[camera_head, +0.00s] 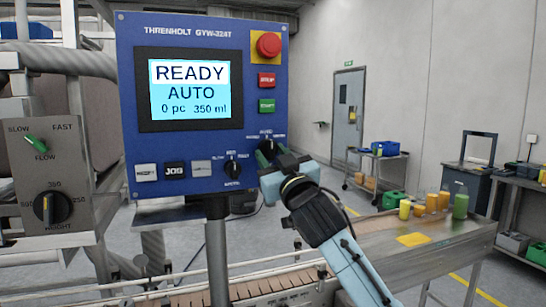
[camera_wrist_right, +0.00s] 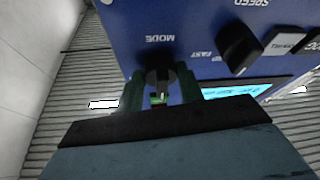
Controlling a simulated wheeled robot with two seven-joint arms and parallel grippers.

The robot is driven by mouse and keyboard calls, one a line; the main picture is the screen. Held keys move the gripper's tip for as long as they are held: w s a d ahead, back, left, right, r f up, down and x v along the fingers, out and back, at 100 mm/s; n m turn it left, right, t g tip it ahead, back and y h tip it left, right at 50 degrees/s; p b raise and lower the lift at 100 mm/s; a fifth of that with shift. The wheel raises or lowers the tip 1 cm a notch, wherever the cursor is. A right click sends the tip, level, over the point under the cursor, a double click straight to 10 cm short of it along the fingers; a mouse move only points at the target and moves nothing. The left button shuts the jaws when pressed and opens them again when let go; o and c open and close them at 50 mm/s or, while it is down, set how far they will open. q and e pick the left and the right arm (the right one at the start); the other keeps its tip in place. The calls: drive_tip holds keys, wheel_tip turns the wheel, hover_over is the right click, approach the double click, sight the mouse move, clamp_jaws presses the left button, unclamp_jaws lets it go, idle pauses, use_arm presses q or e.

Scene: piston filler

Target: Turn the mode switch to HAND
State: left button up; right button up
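The mode switch (camera_head: 267,145) is a black knob at the lower right of the blue control panel (camera_head: 210,133). The panel's screen (camera_head: 190,90) reads READY, AUTO, 0 pc, 350 ml. My right gripper (camera_head: 269,153) is at the knob and partly hides it, so its pointing direction is hard to read. In the right wrist view, upside down, the mode switch (camera_wrist_right: 158,76) lies under the MODE label, between the two green fingers of my right gripper (camera_wrist_right: 160,92). The fingers stand apart on either side of the knob; contact is not clear. My left gripper is not in view.
The speed knob (camera_head: 232,170) is close left of the mode switch. A red button (camera_head: 266,80), a green button (camera_head: 267,105) and an emergency stop (camera_head: 268,45) are above. A conveyor (camera_head: 270,287) runs below. A grey box with knobs (camera_head: 47,180) stands at the left.

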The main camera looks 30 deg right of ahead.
drive_tip(key=shift+c, duration=0.7)
drive_tip(key=shift+d+r+n+p, duration=0.1)
drive_tip(key=shift+n+p, duration=0.4)
drive_tip(key=shift+p, duration=0.1)
drive_tip(key=n+y+p, duration=0.1)
drive_tip(key=n+p, duration=0.1)
drive_tip(key=n+y+p, duration=0.1)
drive_tip(key=n+p, duration=0.2)
drive_tip(key=n+g+y+p, duration=0.1)
drive_tip(key=n+y+p, duration=0.1)
drive_tip(key=n, duration=0.1)
drive_tip(key=shift+d+r, duration=0.25)
drive_tip(key=shift+r, duration=0.05)
drive_tip(key=shift+s+f+n+g+y+p, duration=0.1)
drive_tip(key=shift+n+g+y+p, duration=0.5)
drive_tip(key=shift+n+p, duration=1)
drive_tip(key=o, duration=1)
